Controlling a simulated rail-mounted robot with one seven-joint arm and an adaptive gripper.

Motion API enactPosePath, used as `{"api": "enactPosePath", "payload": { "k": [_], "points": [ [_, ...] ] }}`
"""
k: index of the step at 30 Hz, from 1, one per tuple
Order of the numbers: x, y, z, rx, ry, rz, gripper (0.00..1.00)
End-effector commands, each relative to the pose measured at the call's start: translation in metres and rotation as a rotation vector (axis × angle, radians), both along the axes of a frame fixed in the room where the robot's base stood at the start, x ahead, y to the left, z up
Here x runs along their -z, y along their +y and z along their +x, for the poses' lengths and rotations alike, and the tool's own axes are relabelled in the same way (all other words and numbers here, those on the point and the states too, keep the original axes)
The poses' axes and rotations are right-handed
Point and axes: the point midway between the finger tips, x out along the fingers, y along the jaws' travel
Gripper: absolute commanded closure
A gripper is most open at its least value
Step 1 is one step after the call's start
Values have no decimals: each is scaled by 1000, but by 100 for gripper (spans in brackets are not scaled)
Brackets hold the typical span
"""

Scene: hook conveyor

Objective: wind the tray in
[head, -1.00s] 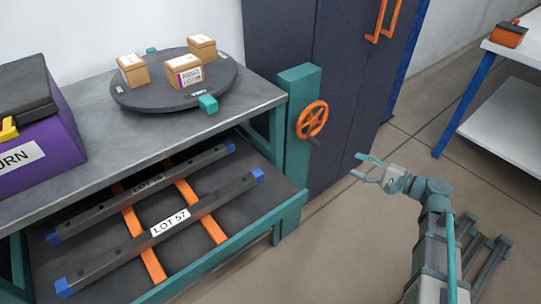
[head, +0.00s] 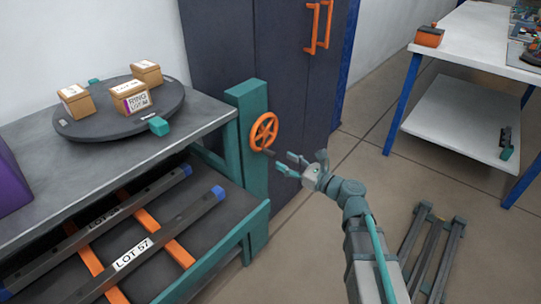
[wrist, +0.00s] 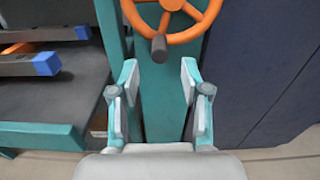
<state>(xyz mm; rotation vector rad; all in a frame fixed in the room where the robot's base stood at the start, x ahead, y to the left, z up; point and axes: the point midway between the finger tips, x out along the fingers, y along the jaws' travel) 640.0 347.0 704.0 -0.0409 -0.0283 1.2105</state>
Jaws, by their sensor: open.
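The orange handwheel (head: 264,131) is mounted on the teal post (head: 246,150) at the right end of the bench. Its dark crank knob (head: 269,152) points out at the wheel's lower side. My gripper (head: 293,164) is open and empty, just right of the knob in the head view. In the wrist view, the knob (wrist: 159,47) lies ahead of and between the open fingers (wrist: 160,85), apart from them. The tray (head: 205,249) sits under the bench top, partly cut off at the left. It carries dark bars with blue ends, one labelled LOT 57 (head: 133,254), over orange strips.
A round turntable (head: 100,128) with several cardboard boxes stands on the bench. A dark cabinet (head: 285,75) is behind the wheel. A white table (head: 480,45) with an orange box (head: 429,36) is at the right. Dark bars (head: 430,250) lie lower right.

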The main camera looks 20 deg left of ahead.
Motion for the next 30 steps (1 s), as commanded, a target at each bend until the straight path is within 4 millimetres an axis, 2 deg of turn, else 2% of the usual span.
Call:
{"api": "enactPosePath", "payload": {
  "k": [1, 6, 12, 24, 25, 30],
  "points": [
    [1, 11, 6, -2, -1, 0, 53],
    [1, 38, 15, -3, -2, 0, 53],
    [1, 58, 22, -2, -1, 0, 53],
    [0, 64, 24, 0, -2, -1, 53],
    [0, 64, 24, 0, -2, -1, 55],
    [0, 64, 24, 0, -2, -1, 83]
  ]
}}
